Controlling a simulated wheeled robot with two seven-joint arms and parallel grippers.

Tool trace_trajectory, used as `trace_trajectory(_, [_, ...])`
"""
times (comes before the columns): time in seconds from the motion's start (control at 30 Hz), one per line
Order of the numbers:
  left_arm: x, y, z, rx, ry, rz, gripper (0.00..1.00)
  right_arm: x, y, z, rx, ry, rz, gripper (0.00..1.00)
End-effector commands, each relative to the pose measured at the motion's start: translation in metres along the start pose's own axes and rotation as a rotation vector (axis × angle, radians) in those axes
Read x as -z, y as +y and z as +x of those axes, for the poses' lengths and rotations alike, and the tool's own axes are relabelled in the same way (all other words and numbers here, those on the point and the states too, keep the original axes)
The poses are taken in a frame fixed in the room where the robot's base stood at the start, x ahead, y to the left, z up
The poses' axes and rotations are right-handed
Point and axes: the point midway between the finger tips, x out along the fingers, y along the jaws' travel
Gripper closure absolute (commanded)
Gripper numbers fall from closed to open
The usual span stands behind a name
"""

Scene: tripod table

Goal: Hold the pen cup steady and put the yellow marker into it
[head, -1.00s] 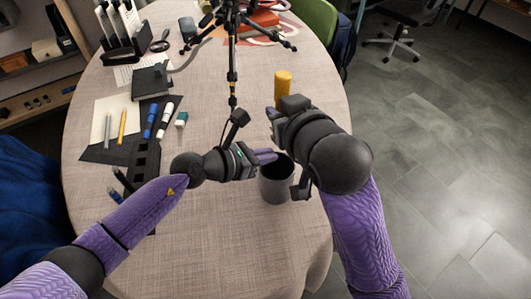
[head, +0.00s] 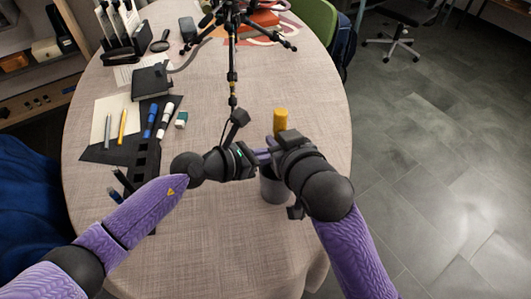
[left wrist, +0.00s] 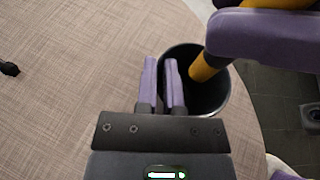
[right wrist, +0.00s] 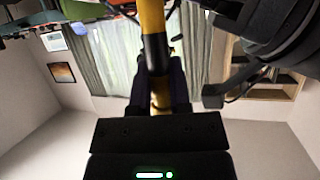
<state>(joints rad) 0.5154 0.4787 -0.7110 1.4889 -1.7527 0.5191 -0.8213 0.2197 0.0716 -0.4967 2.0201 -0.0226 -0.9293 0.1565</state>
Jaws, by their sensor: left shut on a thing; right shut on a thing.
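The dark grey pen cup (head: 272,190) stands upright near the table's right front, partly hidden by my right gripper. My left gripper (head: 264,156) is shut on the cup's rim; its two fingers meet at the cup wall in the left wrist view (left wrist: 163,82). The cup's mouth (left wrist: 215,98) looks dark inside. My right gripper (head: 276,146) is shut on the yellow marker (head: 280,121), which stands roughly upright above the cup. In the left wrist view the marker's lower end (left wrist: 202,68) overlaps the mouth; how deep it reaches I cannot tell.
A black tripod (head: 232,75) stands at the back middle. Several markers, an eraser (head: 181,120) and a notepad (head: 115,122) lie at the left. The table (head: 210,230) is clear in front of the cup.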

Motion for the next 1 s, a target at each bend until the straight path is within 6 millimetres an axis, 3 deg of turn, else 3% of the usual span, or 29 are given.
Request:
trace_trajectory(0.4, [0.003,-0.001,0.000,0.002,0.007,-0.001,1.00,-0.026,0.000,0.011,0.000,-0.002,0.000,1.00])
trace_trajectory(0.7, [0.003,-0.001,0.000,0.002,0.007,-0.002,1.00,-0.028,0.000,0.011,0.000,-0.001,0.000,1.00])
trace_trajectory(0.73, [0.003,-0.001,0.000,0.002,0.007,-0.002,1.00,-0.028,0.000,0.011,0.000,-0.001,0.000,0.70])
trace_trajectory(0.8, [0.003,-0.001,0.000,0.002,0.007,-0.002,1.00,-0.028,0.000,0.011,0.000,-0.001,0.000,0.55])
trace_trajectory(0.9, [0.003,-0.001,0.000,0.002,0.007,-0.002,1.00,-0.028,0.000,0.011,0.000,-0.001,0.000,0.35])
trace_trajectory(1.0, [0.003,-0.001,0.000,0.002,0.007,-0.002,1.00,-0.028,0.000,0.011,0.000,-0.001,0.000,0.35])
